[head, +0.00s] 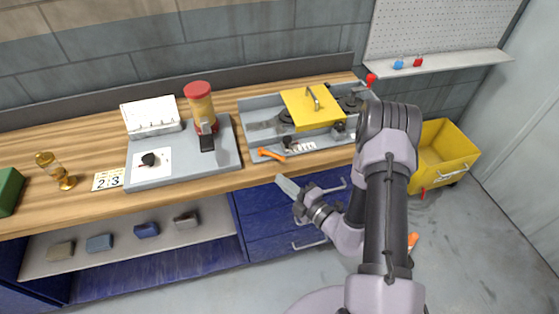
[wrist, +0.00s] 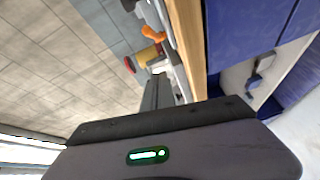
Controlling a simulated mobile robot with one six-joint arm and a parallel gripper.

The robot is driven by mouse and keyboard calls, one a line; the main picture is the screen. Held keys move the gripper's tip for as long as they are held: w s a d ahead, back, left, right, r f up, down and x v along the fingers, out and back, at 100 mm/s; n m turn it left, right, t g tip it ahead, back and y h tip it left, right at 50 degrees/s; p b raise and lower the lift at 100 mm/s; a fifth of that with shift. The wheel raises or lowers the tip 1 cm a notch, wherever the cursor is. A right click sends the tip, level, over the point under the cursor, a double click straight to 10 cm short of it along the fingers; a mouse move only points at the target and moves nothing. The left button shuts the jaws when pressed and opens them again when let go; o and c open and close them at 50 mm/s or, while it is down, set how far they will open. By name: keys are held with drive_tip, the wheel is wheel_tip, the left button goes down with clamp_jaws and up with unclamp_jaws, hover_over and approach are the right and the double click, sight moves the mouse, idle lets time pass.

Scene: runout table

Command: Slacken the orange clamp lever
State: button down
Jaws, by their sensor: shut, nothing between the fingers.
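The orange clamp lever (head: 270,154) lies at the front edge of the grey machine bed on the bench, left of a small numbered strip. In the wrist view an orange part (wrist: 152,34), which looks like the same lever, shows near the top, beyond the fingers. My gripper (head: 283,182) is in front of the bench edge, a little below and right of the lever, and apart from it. Its fingers are together and empty. In the wrist view my gripper (wrist: 158,90) points toward the bench top.
A yellow cover (head: 312,108) with a handle sits on the grey bed (head: 262,104). To the left stand a red-capped yellow cylinder (head: 200,105) and a grey plate (head: 185,172). Blue drawers (head: 270,225) are below the bench edge. A yellow bin (head: 440,155) stands at right.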

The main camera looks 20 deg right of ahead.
sight(272, 156)
drive_tip(key=w, duration=0.2)
drive_tip(key=w+b, duration=0.1)
drive_tip(key=w, duration=0.2)
drive_tip(key=w+f, duration=0.1)
drive_tip(key=w, duration=0.2)
drive_tip(key=shift+a, duration=0.15)
drive_tip(key=shift+w+d, duration=0.25)
drive_tip(key=shift+w+d+n+g+y, duration=0.3)
drive_tip(key=shift+w+d+n+y, duration=0.25)
drive_tip(key=shift+d, duration=0.3)
